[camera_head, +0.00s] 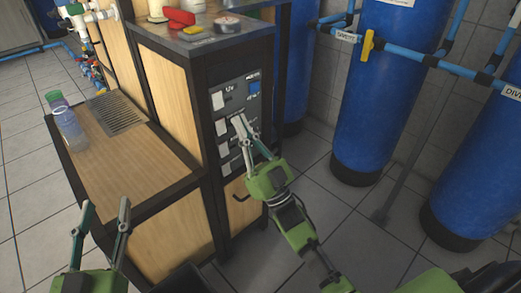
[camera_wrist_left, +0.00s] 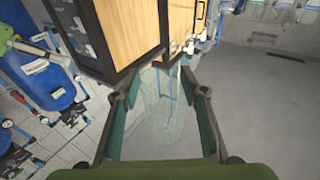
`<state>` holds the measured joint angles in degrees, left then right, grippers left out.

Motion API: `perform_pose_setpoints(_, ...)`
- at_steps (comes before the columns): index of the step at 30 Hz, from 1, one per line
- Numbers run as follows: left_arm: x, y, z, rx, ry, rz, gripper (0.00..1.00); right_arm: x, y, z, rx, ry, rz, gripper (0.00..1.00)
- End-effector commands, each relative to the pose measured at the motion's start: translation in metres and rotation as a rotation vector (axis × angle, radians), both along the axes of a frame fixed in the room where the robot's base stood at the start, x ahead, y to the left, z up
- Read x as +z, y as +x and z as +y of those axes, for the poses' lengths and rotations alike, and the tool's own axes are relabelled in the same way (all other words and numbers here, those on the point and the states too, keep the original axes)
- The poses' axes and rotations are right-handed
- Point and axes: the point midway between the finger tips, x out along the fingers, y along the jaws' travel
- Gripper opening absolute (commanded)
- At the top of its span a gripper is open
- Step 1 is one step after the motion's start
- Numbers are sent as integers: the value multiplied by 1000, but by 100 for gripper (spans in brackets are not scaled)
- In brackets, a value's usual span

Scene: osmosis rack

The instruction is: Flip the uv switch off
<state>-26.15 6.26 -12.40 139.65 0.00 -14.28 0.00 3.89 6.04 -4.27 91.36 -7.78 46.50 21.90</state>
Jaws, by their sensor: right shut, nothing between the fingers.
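The dark switch panel (camera_head: 251,83) is on the front of the wooden rack, with several white switches in a column and small white labels. The top switch (camera_head: 218,101) is in plain view beside a label that I cannot read surely as the uv one. My right gripper (camera_head: 239,120) is shut and empty, its fingertips at the panel over the second row of switches. It partly hides that row, and I cannot tell whether it touches a switch. My left gripper (camera_head: 106,204) is open, low in front of the rack; its spread fingers also show in the left wrist view (camera_wrist_left: 160,95).
A clear bottle with a green cap (camera_head: 65,122) stands on the lower wooden counter (camera_head: 135,168). Red and yellow items (camera_head: 179,18) lie on the rack top. Large blue tanks (camera_head: 380,85) with pipes stand at right. Tiled floor (camera_head: 30,205) is clear at left.

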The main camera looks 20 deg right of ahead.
Motion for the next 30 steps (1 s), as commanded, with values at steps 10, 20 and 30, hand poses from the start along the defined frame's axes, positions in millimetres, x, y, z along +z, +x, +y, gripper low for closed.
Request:
perform_pose_setpoints(10, -25, 1, 3, 6, 31, 117, 40, -36, -42, -16, -1, -1, 2, 0)
perform_pose_setpoints(20, -30, 1, 4, 8, 36, 136, 40, -42, -50, -18, -1, -1, 0, 0)
perform_pose_setpoints(30, -30, 1, 4, 8, 35, 135, 40, -41, -50, -18, -1, -1, 2, 0)
